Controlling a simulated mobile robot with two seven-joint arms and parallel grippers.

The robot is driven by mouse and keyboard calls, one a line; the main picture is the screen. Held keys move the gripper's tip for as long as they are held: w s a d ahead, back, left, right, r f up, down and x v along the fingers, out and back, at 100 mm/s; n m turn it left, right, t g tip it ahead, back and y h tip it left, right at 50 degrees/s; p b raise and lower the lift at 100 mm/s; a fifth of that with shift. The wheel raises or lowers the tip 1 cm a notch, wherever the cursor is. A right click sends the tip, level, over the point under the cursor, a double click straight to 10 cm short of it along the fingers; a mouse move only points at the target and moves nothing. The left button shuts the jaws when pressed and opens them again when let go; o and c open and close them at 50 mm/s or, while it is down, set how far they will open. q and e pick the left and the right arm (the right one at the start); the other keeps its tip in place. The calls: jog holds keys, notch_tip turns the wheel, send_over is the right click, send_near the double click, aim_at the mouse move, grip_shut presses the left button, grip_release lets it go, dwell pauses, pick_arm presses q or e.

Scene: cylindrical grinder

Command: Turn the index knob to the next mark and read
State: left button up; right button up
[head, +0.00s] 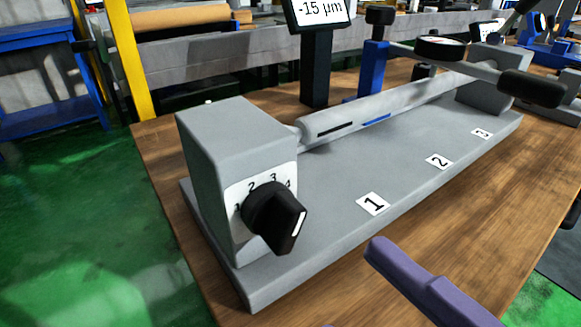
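The index knob (281,222) is black with a white stripe on its grip. It sits on a white dial plate (236,197) on the front of the grey headstock (238,140). The marks 1 to 4 show around it; I cannot tell for sure which one the stripe meets. The readout (320,10) at the top shows -15 µm. A purple part (428,285), which looks like part of my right gripper, enters at the lower right, apart from the knob. Its opening cannot be judged. My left gripper is not in view.
A grey cylinder (400,99) lies above the grey base (330,205), which has labels 1, 2 and 3. A round dial gauge (440,48) and a blue post (373,71) stand behind. Bare wooden table (345,288) lies in front.

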aim_at(294, 236)
jog(key=x, duration=0.9)
jog(key=shift+r, duration=0.1)
jog(key=shift+c, duration=0.2)
jog(key=c, duration=1.3)
jog(key=shift+p, duration=0.3)
jog(key=shift+r+m+p, duration=0.1)
jog(key=shift+m+p, duration=0.35)
jog(key=shift+m, duration=0.55)
jog(key=m+p, duration=0.1)
jog(key=m, duration=0.2)
jog(key=shift+p, duration=0.35)
jog(key=shift+m+p, duration=0.7)
jog(key=shift+m, duration=1.2)
